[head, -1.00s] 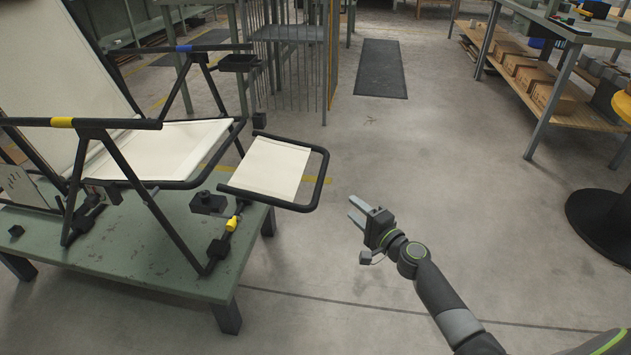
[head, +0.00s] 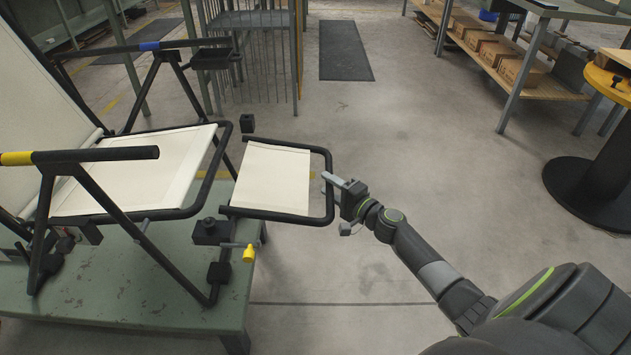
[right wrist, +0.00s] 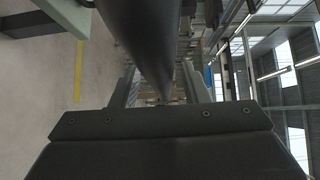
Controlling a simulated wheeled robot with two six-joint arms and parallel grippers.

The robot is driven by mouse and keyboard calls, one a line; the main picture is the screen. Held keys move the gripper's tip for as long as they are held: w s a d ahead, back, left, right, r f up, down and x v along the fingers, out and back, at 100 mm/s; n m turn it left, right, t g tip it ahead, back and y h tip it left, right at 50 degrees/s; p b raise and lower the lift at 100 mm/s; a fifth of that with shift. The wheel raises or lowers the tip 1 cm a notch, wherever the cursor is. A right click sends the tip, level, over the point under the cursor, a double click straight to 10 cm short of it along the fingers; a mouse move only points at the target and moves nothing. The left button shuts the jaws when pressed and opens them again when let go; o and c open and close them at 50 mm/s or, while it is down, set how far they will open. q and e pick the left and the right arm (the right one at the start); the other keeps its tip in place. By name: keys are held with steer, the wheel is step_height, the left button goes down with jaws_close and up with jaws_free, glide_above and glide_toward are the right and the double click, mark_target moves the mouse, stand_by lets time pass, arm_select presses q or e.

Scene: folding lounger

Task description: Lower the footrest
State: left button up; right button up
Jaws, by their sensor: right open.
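The footrest (head: 275,178) is a cream panel in a black tube frame at the right end of the lounger (head: 130,178). It sticks out past the table edge, roughly level with the seat. My right gripper (head: 331,186) is open at the footrest's outer bar. In the right wrist view the dark bar (right wrist: 145,35) runs between the open fingers (right wrist: 160,92). I cannot tell whether they touch it. A yellow-tipped lever (head: 249,253) sits on the lounger frame below the footrest's near inner corner. My left gripper is not in view.
The lounger stands on a green table (head: 140,300). A dark mat (head: 345,50) lies on the floor behind. A shelf with boxes (head: 495,52) and a round-based black pedestal (head: 590,195) stand at right. The floor around my right arm is clear.

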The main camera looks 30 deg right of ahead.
steer(key=shift+w, duration=0.2)
steer(key=shift+c, duration=0.7)
jaws_close()
